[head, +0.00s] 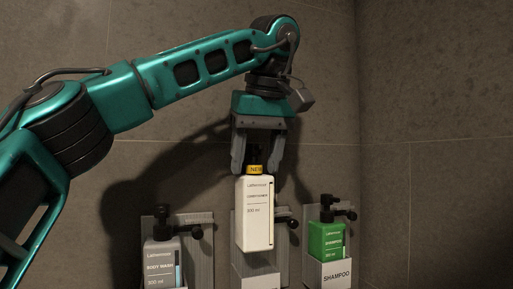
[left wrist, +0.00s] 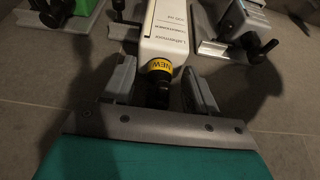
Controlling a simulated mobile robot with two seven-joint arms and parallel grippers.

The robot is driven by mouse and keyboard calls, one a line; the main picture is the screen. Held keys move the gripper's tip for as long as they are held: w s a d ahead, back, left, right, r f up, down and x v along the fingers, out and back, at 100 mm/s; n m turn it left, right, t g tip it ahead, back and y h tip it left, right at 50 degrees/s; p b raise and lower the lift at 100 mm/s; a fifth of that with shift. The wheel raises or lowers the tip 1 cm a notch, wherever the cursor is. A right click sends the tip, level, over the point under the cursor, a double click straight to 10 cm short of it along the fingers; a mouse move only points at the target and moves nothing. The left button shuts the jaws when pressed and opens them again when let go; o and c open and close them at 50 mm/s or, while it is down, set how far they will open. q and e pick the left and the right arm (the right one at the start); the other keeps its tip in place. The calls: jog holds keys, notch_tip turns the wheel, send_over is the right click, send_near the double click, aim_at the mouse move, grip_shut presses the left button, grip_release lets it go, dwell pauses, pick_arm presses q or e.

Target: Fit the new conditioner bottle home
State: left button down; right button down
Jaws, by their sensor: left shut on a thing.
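The new conditioner bottle (head: 256,215) is white with a yellow NEW collar and a dark top. It hangs nearly upright from my left gripper (head: 257,168), which is shut on its top from above. The left wrist view shows the bottle (left wrist: 165,35) and its collar beyond the fingers of the gripper (left wrist: 162,92). Below the bottle is the middle holder's white cup (head: 252,277), on a grey wall plate with a black knob (head: 293,224). The bottle's base is close to the cup's rim. My right gripper is not in view.
A grey body wash bottle (head: 160,257) stands in the left holder, with a black knob (head: 196,232) beside it. A green shampoo bottle (head: 325,238) stands in the right holder's cup (head: 336,275). The tiled wall is close behind; the space above the side bottles is free.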

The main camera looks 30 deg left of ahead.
aim_at(256, 213)
pick_arm(q)
jog(key=shift+f, duration=2.5)
jog(key=shift+f+b, duration=1)
jog(key=shift+f, duration=1.25)
jog(key=shift+c, duration=1.2)
grip_release()
jog(key=shift+f, duration=0.1)
jog(key=p+v, duration=0.2)
jog(key=v, duration=1.1)
